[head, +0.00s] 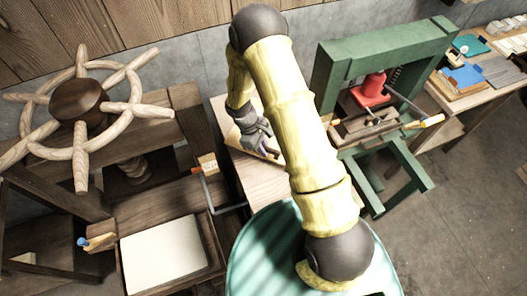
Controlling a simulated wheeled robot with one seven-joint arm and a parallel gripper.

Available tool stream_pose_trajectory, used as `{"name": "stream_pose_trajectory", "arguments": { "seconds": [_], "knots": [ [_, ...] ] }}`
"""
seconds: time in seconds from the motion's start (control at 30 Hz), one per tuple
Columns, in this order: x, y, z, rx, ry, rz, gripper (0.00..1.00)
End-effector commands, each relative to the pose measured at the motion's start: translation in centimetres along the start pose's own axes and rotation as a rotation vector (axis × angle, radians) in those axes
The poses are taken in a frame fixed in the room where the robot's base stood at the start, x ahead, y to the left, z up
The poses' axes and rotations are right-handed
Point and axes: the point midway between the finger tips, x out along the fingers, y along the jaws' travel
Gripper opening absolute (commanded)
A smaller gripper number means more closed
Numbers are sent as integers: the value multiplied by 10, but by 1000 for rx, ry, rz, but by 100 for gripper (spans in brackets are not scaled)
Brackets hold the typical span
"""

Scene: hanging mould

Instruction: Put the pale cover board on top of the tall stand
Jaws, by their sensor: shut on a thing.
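My gripper (266,146) is at the middle of the head view, low over the tall stand (260,184), a pale wooden block shape. It is shut on what looks like the pale cover board (230,130), a flat tan piece at the stand's upper end. My arm and gripper hide much of the board and the stand's right side. I cannot tell whether the board touches the stand or is held just above it.
A wooden spoked wheel (78,102) and a tray with a white sheet (165,254) are at left. A green press (385,55) with a red part stands at right. A round teal top (258,258) lies in front. A workbench (475,90) is at far right.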

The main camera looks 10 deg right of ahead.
Motion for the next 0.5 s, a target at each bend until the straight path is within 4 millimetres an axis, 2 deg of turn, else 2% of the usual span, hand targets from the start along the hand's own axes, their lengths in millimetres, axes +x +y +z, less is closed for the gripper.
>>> {"name": "stream_pose_trajectory", "arguments": {
  "seconds": [0.23, 0.5],
  "knots": [
    [25, -1, -10, -2, -2, 0, 0],
    [30, 0, -12, 0, 0, 1, 0]
  ]
}}
